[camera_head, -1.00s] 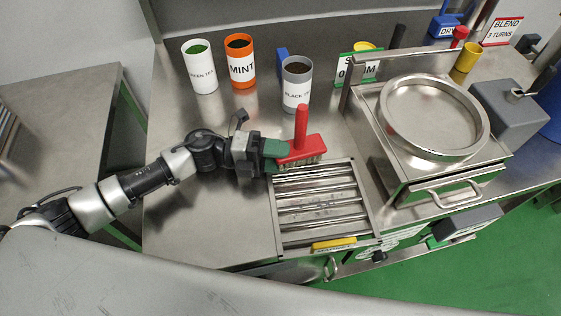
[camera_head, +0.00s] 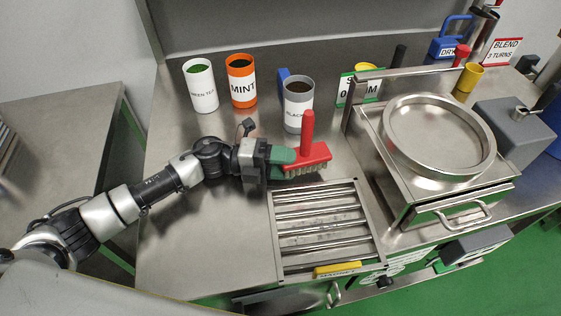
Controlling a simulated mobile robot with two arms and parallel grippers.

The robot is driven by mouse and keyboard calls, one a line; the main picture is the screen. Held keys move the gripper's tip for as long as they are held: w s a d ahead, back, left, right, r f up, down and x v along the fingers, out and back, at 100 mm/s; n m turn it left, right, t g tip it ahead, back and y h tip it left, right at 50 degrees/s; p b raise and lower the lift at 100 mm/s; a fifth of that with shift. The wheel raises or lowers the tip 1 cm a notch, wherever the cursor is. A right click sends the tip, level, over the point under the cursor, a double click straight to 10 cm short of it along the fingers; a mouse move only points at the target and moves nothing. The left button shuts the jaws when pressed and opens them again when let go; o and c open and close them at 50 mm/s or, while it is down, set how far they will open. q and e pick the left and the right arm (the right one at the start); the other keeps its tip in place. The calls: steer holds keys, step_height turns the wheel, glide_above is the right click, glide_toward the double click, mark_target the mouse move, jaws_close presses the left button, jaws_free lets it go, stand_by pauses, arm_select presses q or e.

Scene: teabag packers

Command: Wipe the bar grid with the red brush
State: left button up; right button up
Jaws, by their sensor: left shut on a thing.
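The bar grid (camera_head: 322,226) is a metal frame with several shiny horizontal bars, set in the steel counter, with a yellow "MAGNET" label (camera_head: 337,269) at its front edge. The red brush (camera_head: 308,157) has an upright red handle, a flat red head and pale bristles pointing down. My left gripper (camera_head: 278,158) comes in from the left and is shut on the red brush at the left end of its head. The brush is at the far edge of the grid; I cannot tell whether the bristles touch anything. My right gripper is not in view.
White (camera_head: 201,86), orange "MINT" (camera_head: 241,81) and grey (camera_head: 297,107) canisters stand behind the brush. A steel sieve box with a round ring (camera_head: 440,137) stands right of the grid. The counter left of the grid (camera_head: 205,240) is clear.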

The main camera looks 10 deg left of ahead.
mark_target(295, 208)
arm_select(q)
steer(key=shift+s+d+p, duration=0.25)
steer(key=shift+s+p, duration=0.15)
steer(key=shift+s, duration=0.35)
steer(key=shift+s+d+f+p, duration=0.1)
steer(key=shift+s+d+p, duration=0.15)
steer(key=shift+s, duration=0.3)
steer(key=shift+s+d+f+p, duration=0.1)
steer(key=shift+s+d+p, duration=0.1)
steer(key=shift+s, duration=0.3)
steer(key=shift+s+d+p, duration=0.25)
steer(key=shift+s+p, duration=0.1)
steer(key=shift+s, duration=0.2)
steer(key=shift+s+d+p, duration=0.2)
steer(key=shift+s+p, duration=0.1)
steer(key=shift+s, duration=0.25)
steer(key=shift+s+d+p, duration=0.35)
steer(key=shift+s, duration=0.45)
steer(key=shift+s+d+r+p, duration=0.1)
steer(key=shift+s+d+p, duration=0.15)
steer(key=shift+s+p, duration=0.2)
steer(key=shift+s+d+r+p, duration=0.1)
steer(key=shift+s+d+p, duration=0.15)
steer(key=shift+s, duration=0.35)
steer(key=shift+s+d+p, duration=0.2)
steer(key=shift+s, duration=0.35)
steer(key=shift+w, duration=0.1)
